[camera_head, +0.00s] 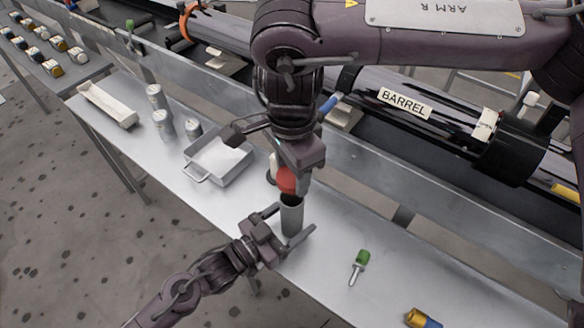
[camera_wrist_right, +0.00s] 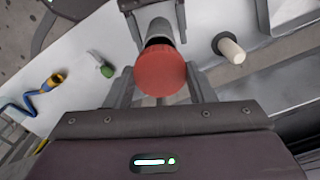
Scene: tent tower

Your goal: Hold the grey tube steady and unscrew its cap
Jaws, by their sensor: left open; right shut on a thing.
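The grey tube (camera_head: 291,217) stands upright on the metal bench. The red cap (camera_head: 287,181) is at its top end, with a dark band between them; I cannot tell whether that is a neck or an open mouth. My right gripper (camera_head: 293,172) comes from above and is shut on the cap. In the right wrist view the cap (camera_wrist_right: 161,72) sits between its fingers, with the tube (camera_wrist_right: 158,30) behind it. My left gripper (camera_head: 287,228) is open low on the bench, its fingers on either side of the tube. Contact with the tube is not clear.
A metal tray (camera_head: 218,160) and several grey cans (camera_head: 163,123) stand to the left. A green-handled screwdriver (camera_head: 359,265) and a yellow tool (camera_head: 421,319) lie to the right. A cream-coloured cylinder (camera_wrist_right: 231,50) stands near the tube. A barrel (camera_head: 400,100) lies behind the bench.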

